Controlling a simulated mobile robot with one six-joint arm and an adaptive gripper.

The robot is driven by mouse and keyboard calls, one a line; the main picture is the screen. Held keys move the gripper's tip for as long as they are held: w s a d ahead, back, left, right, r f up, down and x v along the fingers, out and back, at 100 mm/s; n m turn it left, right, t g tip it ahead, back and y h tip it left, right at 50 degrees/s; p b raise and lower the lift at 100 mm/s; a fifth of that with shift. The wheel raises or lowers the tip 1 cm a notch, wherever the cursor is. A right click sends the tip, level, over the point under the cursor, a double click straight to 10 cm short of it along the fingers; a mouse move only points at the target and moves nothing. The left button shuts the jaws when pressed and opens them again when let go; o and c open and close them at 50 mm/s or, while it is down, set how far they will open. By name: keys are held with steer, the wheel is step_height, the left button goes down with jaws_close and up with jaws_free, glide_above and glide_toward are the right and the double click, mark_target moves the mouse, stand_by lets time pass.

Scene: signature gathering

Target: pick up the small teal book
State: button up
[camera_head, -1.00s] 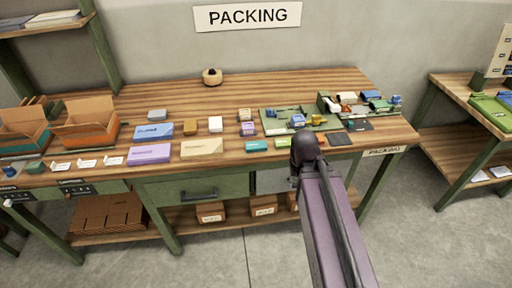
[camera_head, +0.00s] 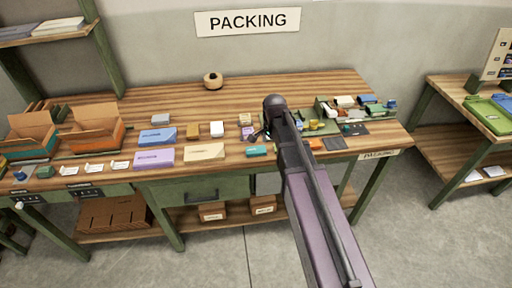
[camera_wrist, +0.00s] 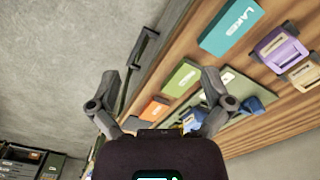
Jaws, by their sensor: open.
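The small teal book (camera_head: 257,151) lies flat near the front edge of the wooden packing table (camera_head: 300,88). In the wrist view the teal book (camera_wrist: 231,27) is at the upper right, with white letters that look like "LAKES". My gripper (camera_head: 259,136) is above the table close to the teal book, partly hidden by my arm. In the wrist view my gripper (camera_wrist: 161,84) is open and empty. The teal book is beyond its right finger, not between the fingers.
A green book (camera_wrist: 182,78) and an orange one (camera_wrist: 154,109) lie in a row with the teal book. A purple banded item (camera_wrist: 278,49) is beside it. A cream box (camera_head: 204,152) lies left of the teal book. Several small items crowd the table's right side.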

steer(key=w+a+r+m+p, duration=0.3)
steer(key=w+a+r+m, duration=0.1)
steer(key=w, duration=0.4)
steer(key=shift+a+m, duration=0.65)
steer(key=shift+m, duration=0.55)
steer(key=shift+f, duration=0.15)
steer(key=b, duration=0.8)
glide_above(256, 150)
step_height(256, 150, down, 8)
steer(key=shift+f, duration=0.15)
steer(key=shift+w+f+b, duration=0.15)
steer(key=shift+f+b, duration=2.45)
steer(key=shift+b, duration=0.2)
steer(key=shift+c, duration=0.2)
steer(key=c, duration=1.1)
